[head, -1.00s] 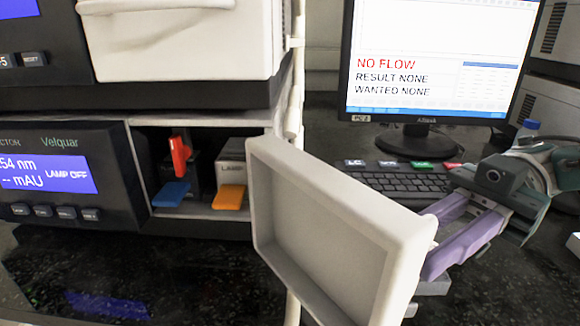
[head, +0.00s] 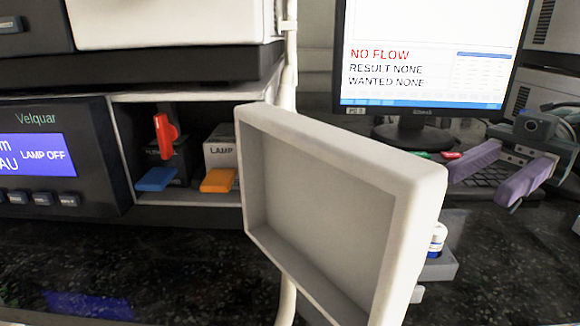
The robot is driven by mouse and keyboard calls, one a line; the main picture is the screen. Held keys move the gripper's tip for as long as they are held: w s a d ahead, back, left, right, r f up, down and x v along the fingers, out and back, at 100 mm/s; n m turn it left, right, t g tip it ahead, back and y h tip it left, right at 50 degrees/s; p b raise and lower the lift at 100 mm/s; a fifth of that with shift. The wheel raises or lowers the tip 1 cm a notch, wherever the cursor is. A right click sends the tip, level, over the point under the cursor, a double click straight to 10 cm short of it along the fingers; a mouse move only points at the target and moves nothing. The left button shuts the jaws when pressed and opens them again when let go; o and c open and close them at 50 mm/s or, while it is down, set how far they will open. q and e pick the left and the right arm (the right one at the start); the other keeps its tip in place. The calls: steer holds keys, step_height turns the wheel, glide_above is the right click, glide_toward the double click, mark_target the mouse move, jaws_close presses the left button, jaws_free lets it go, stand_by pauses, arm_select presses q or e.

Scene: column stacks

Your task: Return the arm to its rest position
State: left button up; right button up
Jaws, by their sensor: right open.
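My right gripper (head: 496,177) is at the right of the head view, in front of the keyboard and the monitor. Its two purple fingers are spread apart with nothing between them. It is clear of the open white door (head: 335,200), which stands swung out in the middle of the view. Behind the door is an open compartment with a red lever (head: 165,136), a blue tab (head: 156,179) and an orange tab (head: 218,180). My left gripper does not show.
The detector (head: 50,160) reads LAMP OFF at the left. The monitor (head: 425,60) reads NO FLOW. A grey block with a small vial (head: 438,238) stands partly hidden behind the door. The dark bench (head: 150,260) is clear at front left.

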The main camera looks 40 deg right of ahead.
steer(key=shift+d, duration=0.6)
